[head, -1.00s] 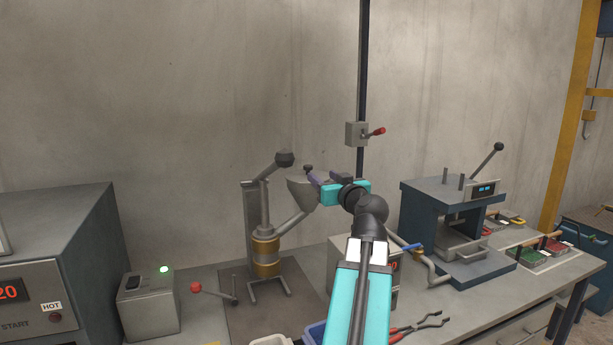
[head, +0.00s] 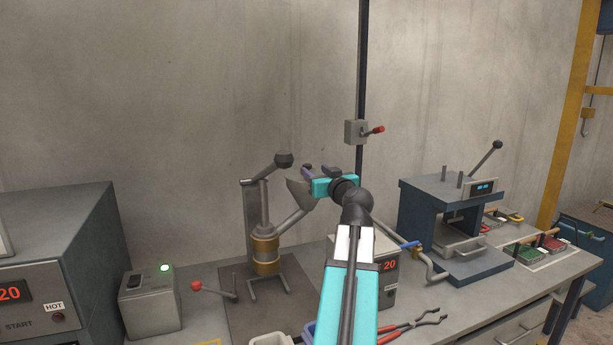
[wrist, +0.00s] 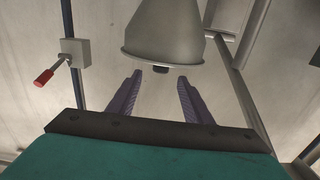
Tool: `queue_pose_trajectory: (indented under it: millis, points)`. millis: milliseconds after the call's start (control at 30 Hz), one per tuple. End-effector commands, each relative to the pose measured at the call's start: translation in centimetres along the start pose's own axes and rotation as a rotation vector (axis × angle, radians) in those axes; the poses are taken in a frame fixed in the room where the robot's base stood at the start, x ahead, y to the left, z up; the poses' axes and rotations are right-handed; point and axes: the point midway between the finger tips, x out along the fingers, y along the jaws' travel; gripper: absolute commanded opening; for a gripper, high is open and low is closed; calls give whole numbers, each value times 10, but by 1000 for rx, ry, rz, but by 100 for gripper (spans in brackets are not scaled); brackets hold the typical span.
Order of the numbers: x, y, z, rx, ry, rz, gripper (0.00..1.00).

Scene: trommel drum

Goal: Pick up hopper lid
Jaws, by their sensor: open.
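The hopper lid (wrist: 140,60) shows in the wrist view as a thin grey rim across the wide end of the grey cone-shaped hopper (wrist: 165,30). Its small dark knob (wrist: 160,70) faces my gripper. My gripper (wrist: 160,77) is open and empty, with one purple finger on each side of the knob's line. The knob appears close to the fingertips, and I see no contact. In the head view my gripper (head: 318,173) is at the upper right of the hopper (head: 298,193) and hides most of the lid there.
A wall switch box with a red handle (head: 356,132) is on the dark post behind my gripper. The hopper's stand with a brass band (head: 265,250) is below left. A blue press (head: 450,225) stands to the right. Red-handled tongs (head: 410,327) lie on the bench.

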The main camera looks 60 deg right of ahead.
Motion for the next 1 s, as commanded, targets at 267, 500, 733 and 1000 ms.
queue_pose_trajectory:
  millis: [267, 500, 733, 1000]
  points:
    - [29, -1, -4, 1, -2, -2, 46]
    - [46, -2, -2, 0, 0, -1, 46]
    - [47, -2, -1, 0, 0, -1, 46]
    - [47, -2, -1, 0, 0, -2, 46]
